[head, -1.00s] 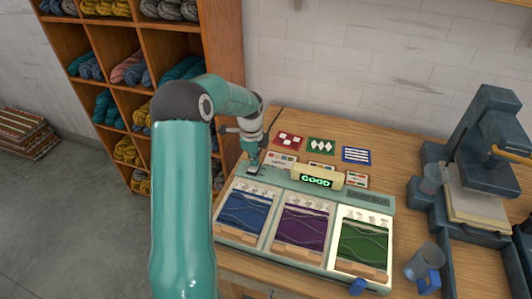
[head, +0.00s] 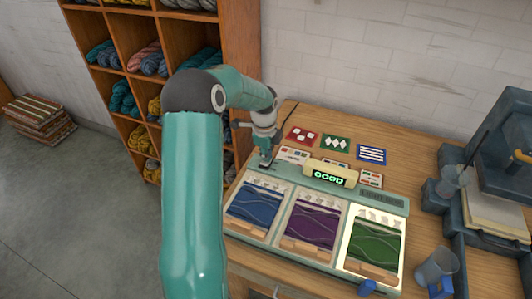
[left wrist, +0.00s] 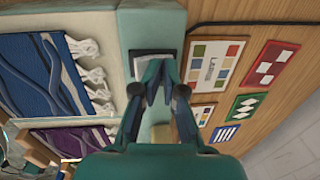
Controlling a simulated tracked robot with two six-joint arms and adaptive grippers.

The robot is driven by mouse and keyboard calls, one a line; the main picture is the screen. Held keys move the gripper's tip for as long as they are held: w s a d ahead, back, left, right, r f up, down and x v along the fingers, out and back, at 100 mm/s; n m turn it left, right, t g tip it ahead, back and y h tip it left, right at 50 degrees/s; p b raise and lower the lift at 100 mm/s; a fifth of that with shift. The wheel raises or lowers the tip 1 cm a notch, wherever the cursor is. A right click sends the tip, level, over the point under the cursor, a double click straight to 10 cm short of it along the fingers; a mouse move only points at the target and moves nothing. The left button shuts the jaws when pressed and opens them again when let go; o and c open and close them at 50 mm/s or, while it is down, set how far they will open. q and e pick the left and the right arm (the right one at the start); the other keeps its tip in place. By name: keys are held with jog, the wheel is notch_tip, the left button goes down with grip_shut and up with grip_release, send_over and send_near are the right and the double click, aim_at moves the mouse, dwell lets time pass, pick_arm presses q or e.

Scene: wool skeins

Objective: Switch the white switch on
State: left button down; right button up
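The white switch (left wrist: 152,56) is a pale plate in a dark recess at the end of the console, partly hidden by my fingertips in the left wrist view. The pale green console (head: 325,258) stands on the wooden table, and its lit display (head: 327,176) reads "GOOD" in green. My left gripper (head: 265,161) is at the console's back left corner, pointing down at the switch. In the left wrist view my left gripper (left wrist: 158,76) has its fingertips together, with nothing seen between them. I cannot tell whether they touch the switch. My right gripper is not in view.
Blue, purple and green woven panels (head: 312,229) fill the console's front. Pattern cards (head: 335,144) lie behind it. A dark blue machine (head: 510,150) and a grey cup (head: 436,266) stand at the right. A wooden shelf with wool skeins (head: 125,98) is at the left.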

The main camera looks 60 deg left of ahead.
pick_arm(q)
jog(key=r+p, duration=0.1)
jog(key=r, duration=0.1)
jog(key=r+p, duration=0.2)
jog(key=shift+w+r+p, duration=0.2)
jog(key=shift+r+p, duration=0.1)
jog(key=shift+r, duration=0.05)
jog(key=shift+s+a+r+b, duration=0.1)
jog(key=shift+a+r+b, duration=0.1)
jog(key=shift+r+b, duration=0.45)
notch_tip(320, 180, up, 8)
jog(key=shift+b, duration=0.45)
